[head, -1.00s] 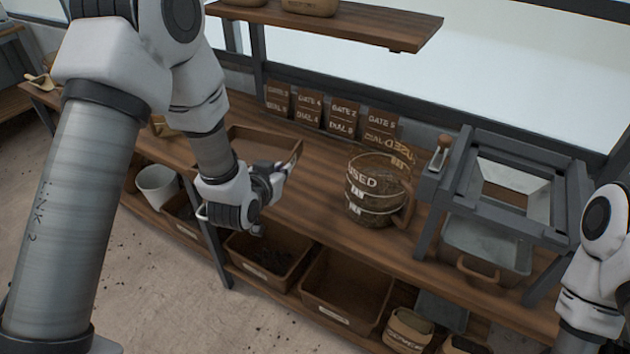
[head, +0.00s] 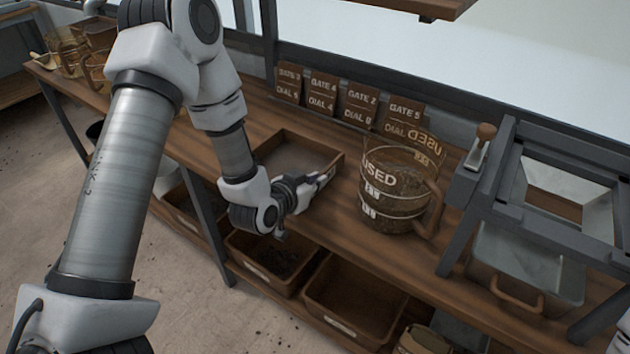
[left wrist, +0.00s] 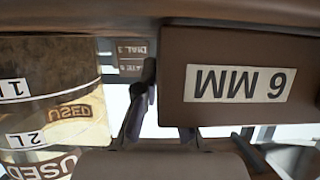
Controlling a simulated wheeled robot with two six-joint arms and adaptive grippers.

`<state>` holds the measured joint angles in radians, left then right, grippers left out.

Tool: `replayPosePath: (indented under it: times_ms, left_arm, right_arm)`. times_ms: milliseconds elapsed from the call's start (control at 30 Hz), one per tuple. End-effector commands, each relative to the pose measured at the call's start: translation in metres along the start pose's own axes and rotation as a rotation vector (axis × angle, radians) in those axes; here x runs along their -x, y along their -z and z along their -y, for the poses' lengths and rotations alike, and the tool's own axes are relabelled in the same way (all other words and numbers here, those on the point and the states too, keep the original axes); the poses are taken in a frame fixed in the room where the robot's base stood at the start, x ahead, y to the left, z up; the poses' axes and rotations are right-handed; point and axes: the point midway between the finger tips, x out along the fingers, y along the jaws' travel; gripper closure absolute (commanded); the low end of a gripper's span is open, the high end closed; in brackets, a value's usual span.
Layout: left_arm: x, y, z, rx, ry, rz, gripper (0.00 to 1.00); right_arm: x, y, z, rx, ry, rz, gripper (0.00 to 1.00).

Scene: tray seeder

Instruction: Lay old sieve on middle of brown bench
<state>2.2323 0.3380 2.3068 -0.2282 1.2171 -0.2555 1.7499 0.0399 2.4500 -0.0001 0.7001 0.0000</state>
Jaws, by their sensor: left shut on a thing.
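The old sieve, a shallow brown frame with a grey floor (head: 312,143), is at the bench's left-middle part; I cannot tell whether it rests on the wood or hangs just above. My left gripper (head: 326,176) is shut on its wall near the right corner. In the left wrist view the sieve's wall (left wrist: 230,116) shows upside down with a "6 MM" label, beside the fingers (left wrist: 165,112). My left arm hides the sieve's near left part. The brown bench (head: 335,222) runs across the head view. My right gripper is out of view.
A clear bucket marked "USED" (head: 392,205) stands close right of the sieve. Gate and dial cards (head: 358,103) lean behind. A grey metal frame (head: 480,195) stands further right, with a grey bin (head: 525,262) under it. Brown crates (head: 355,300) sit on the lower shelf.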

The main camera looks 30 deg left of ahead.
Motion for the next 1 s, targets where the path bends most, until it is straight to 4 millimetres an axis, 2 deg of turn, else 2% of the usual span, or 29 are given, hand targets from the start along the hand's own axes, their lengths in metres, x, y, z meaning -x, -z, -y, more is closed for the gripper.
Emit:
replayPosePath:
  times_ms: [167, 200, 233, 267, 633, 767, 900, 933, 1000]
  left_arm:
    - [-0.002, -0.004, 0.000, 0.000, 0.000, 0.000, 1.00]
    - [-0.001, -0.003, 0.000, 0.000, 0.000, 0.000, 0.82]
    - [-0.001, -0.003, 0.000, 0.000, 0.000, 0.000, 0.71]
    - [-0.001, -0.003, 0.000, 0.000, 0.000, 0.000, 0.67]
    - [0.003, 0.001, 0.000, 0.002, 0.000, 0.001, 0.67]
    - [0.025, 0.000, 0.001, 0.007, 0.001, 0.001, 0.67]
    - [0.065, 0.001, 0.000, 0.010, 0.000, 0.001, 0.67]
    - [0.069, 0.009, 0.000, 0.002, 0.000, 0.006, 0.67]
    - [0.075, 0.011, 0.000, -0.002, 0.000, 0.008, 0.67]
  right_arm:
    - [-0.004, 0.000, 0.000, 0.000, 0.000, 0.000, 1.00]
    - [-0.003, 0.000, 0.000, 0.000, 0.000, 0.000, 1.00]
    - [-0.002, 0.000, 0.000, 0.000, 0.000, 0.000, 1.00]
    - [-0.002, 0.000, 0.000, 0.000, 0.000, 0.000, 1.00]
    - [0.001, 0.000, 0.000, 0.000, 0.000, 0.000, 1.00]
    - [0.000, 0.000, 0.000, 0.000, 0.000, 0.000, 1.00]
    - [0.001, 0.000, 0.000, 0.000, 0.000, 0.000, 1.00]
    - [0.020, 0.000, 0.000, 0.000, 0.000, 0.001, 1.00]
    - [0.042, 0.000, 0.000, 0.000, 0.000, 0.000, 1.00]
